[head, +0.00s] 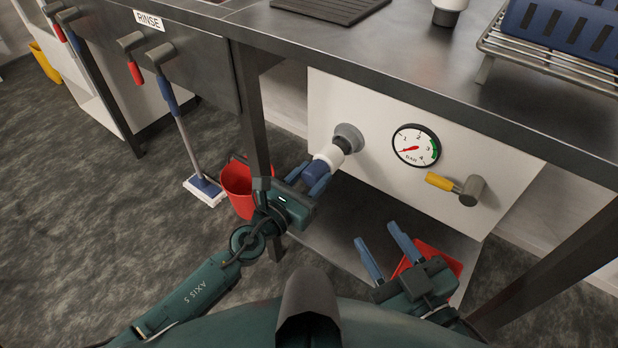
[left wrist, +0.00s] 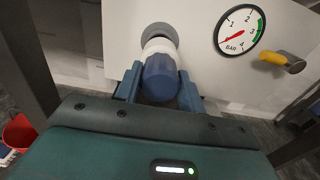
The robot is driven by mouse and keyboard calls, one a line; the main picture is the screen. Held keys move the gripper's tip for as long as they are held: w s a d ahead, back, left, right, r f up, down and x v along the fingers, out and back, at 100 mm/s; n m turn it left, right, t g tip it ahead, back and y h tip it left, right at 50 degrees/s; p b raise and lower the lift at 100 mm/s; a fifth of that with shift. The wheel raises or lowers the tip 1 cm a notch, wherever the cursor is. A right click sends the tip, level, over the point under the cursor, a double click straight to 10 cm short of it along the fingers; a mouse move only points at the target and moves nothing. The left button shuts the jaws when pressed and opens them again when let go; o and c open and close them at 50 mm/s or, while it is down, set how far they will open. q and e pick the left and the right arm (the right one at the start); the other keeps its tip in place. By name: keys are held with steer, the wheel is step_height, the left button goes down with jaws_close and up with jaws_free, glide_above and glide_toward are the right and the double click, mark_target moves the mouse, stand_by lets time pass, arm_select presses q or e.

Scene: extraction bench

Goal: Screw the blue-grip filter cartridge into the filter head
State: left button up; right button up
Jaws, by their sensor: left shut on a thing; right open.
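The filter cartridge (head: 329,158) is white with a blue grip and points at the grey round filter head (head: 348,135) on the white panel. My left gripper (head: 312,180) is shut on the blue grip. In the left wrist view, the cartridge (left wrist: 160,76) sits between the blue fingers, in line with the filter head (left wrist: 160,32). A dark section shows between the white body and the head in the head view; I cannot tell how deeply it is engaged. My right gripper (head: 382,250) is open and empty, below the panel.
A pressure gauge (head: 416,145) with its red needle at the low end and a yellow-handled valve (head: 458,187) are right of the filter head. A red bucket (head: 238,188) stands by the bench leg. A red container (head: 440,258) lies behind my right gripper. The bench top (head: 390,60) overhangs the panel.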

mark_target(326, 162)
arm_select(q)
steer(key=shift+x, duration=1.45)
steer(key=m, duration=0.3)
steer(key=m+p, duration=0.1)
steer(key=m, duration=0.2)
steer(key=shift+r, duration=0.25)
steer(key=shift+m+p, duration=0.4)
steer(key=shift+m, duration=0.8)
steer(key=shift+f+m, duration=0.2)
steer(key=shift+m, duration=0.2)
steer(key=o, duration=1.2)
steer(key=shift+f, duration=0.1)
